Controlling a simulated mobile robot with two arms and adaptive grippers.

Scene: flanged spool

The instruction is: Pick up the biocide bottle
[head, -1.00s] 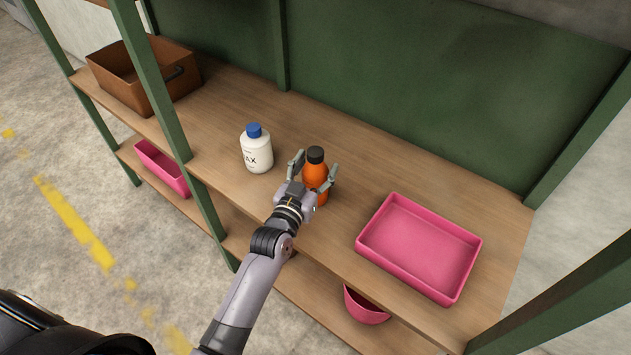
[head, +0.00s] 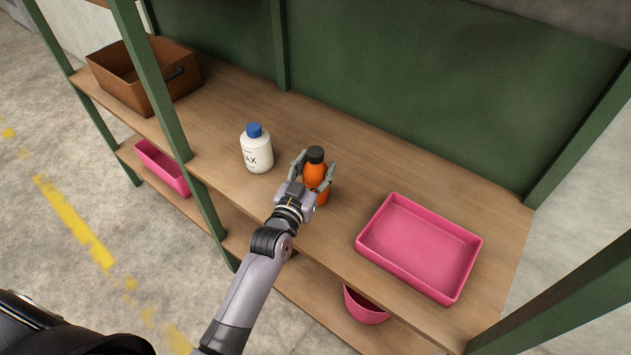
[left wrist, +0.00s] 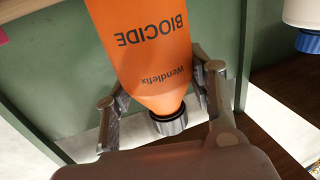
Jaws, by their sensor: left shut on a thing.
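The biocide bottle (head: 315,169) is orange with a dark cap and stands upright on the wooden shelf. In the left wrist view the bottle (left wrist: 150,50) appears upside down, with "BIOCIDE" printed on it. My left gripper (head: 317,174) has a finger on each side of the bottle and is shut on it. The fingers also show at both sides of the bottle in the left wrist view (left wrist: 160,100). The bottle's lower part is partly hidden behind the gripper. My right gripper is not in view.
A white bottle with a blue cap (head: 256,150) stands left of the biocide bottle. A pink tray (head: 363,246) lies to the right. A brown box (head: 143,91) stands at the far left. Green posts (head: 163,100) frame the shelf. A pink bowl (head: 364,309) and pink bin (head: 160,170) are below.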

